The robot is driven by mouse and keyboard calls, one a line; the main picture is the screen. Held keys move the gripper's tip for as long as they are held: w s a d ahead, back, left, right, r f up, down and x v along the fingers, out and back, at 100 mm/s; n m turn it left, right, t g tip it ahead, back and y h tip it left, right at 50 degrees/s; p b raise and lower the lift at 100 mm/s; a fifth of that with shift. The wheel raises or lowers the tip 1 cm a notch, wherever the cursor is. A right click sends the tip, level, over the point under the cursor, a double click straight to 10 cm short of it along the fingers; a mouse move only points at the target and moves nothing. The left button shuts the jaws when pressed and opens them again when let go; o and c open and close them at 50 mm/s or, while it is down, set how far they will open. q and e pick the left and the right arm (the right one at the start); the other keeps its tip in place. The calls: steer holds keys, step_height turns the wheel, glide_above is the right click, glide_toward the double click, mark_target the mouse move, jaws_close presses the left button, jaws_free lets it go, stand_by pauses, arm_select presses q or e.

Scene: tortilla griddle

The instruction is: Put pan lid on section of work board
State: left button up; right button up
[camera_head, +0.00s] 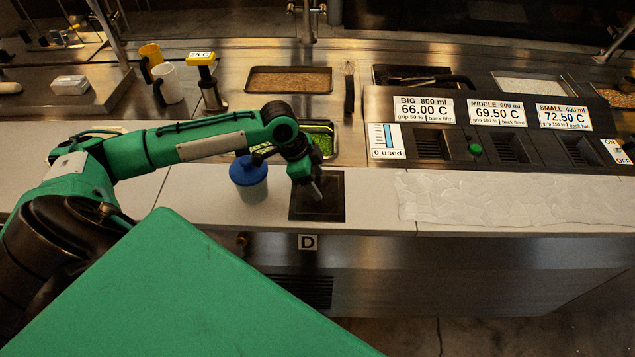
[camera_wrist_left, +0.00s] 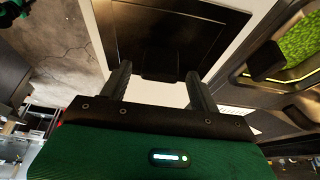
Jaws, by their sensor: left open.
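A dark square plate with a thin border, which looks like the pan lid (camera_head: 334,211), lies flat on the white work board (camera_head: 375,195), above the label D. In the left wrist view the pan lid (camera_wrist_left: 207,42) shows a black block-like handle (camera_wrist_left: 160,66) near its edge. My left gripper (camera_head: 317,193) points down over the lid. In the left wrist view my left gripper (camera_wrist_left: 160,88) is open, with its fingers apart on either side of the handle, and no finger clearly touches it. My right gripper is not in view.
A jar with a blue top (camera_head: 249,172) stands on the board just left of the lid. A tray of green food (camera_head: 322,143) is sunk in the counter behind. A crinkled white sheet (camera_head: 520,198) covers the board at right. Mugs (camera_head: 168,85) stand at back left.

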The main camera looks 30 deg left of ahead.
arm_select(q)
steer(key=b+v, duration=0.1)
steer(key=v, duration=0.9)
steer(key=shift+s+r, duration=0.15)
steer(key=shift+r, duration=0.1)
steer(key=shift+a, duration=0.1)
